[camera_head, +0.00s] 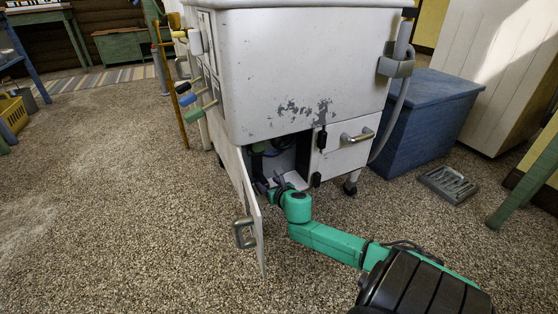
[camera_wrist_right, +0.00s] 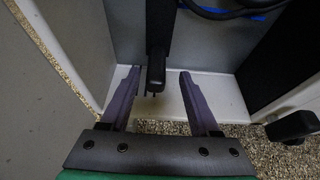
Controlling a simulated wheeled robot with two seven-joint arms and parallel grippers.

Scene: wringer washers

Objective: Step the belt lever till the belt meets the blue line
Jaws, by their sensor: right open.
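My right gripper (camera_head: 277,183) reaches into the open lower compartment of the white washer (camera_head: 300,60). In the right wrist view its two dark purple fingers (camera_wrist_right: 158,92) are apart. A black lever (camera_wrist_right: 156,65) hangs between them, its blunt end level with the fingertips; a gap shows on the right, and the left finger is very close to it. At the top of that view a black belt (camera_wrist_right: 212,13) curves past a blue line (camera_wrist_right: 258,17); only part of both shows, and I cannot tell whether they meet. My left gripper is not in view.
The compartment door (camera_head: 247,205) stands open left of my right arm. A drawer front (camera_head: 347,150) with a handle is on the right. A blue chest (camera_head: 430,115) and a grey tray (camera_head: 448,184) stand further right.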

